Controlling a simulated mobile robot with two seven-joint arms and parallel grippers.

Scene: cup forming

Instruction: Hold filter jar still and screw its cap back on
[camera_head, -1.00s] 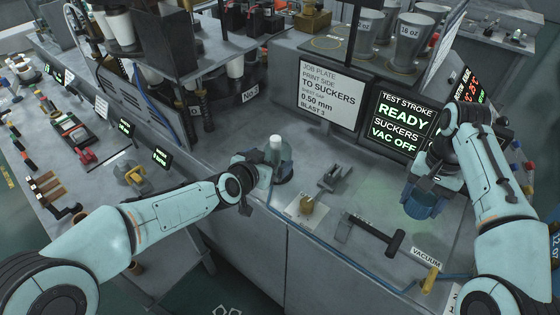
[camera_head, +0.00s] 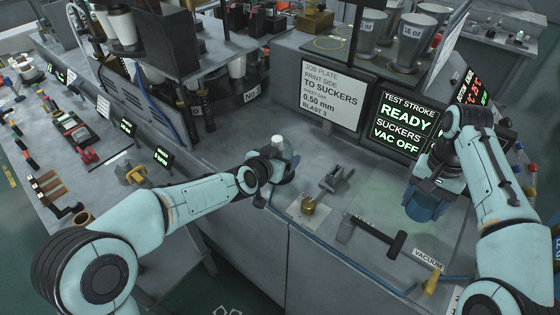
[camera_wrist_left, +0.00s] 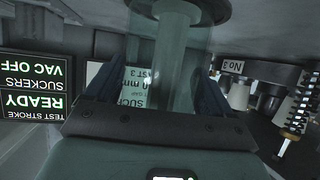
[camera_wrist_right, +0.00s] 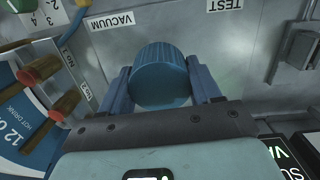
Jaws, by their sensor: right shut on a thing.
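The filter jar (camera_head: 288,155) is clear with a pale filter core (camera_head: 277,141) inside; it stands upright on the bench without its cap. In the left wrist view the jar (camera_wrist_left: 205,50) and core (camera_wrist_left: 174,60) rise between my left fingers. My left gripper (camera_head: 277,165) is at the jar, its fingers on either side and looking open; finger contact is hard to make out. My right gripper (camera_head: 432,190) is shut on the ribbed blue cap (camera_head: 425,207) above the bench at right. The cap (camera_wrist_right: 160,75) fills the space between its fingers in the right wrist view.
A brass part (camera_head: 309,205) on a pale plate, a grey bracket (camera_head: 334,178) and a black-handled tool (camera_head: 375,235) lie between the grippers. Screens (camera_head: 400,125) stand behind. A yellow-handled vacuum valve (camera_head: 432,282) is at front right.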

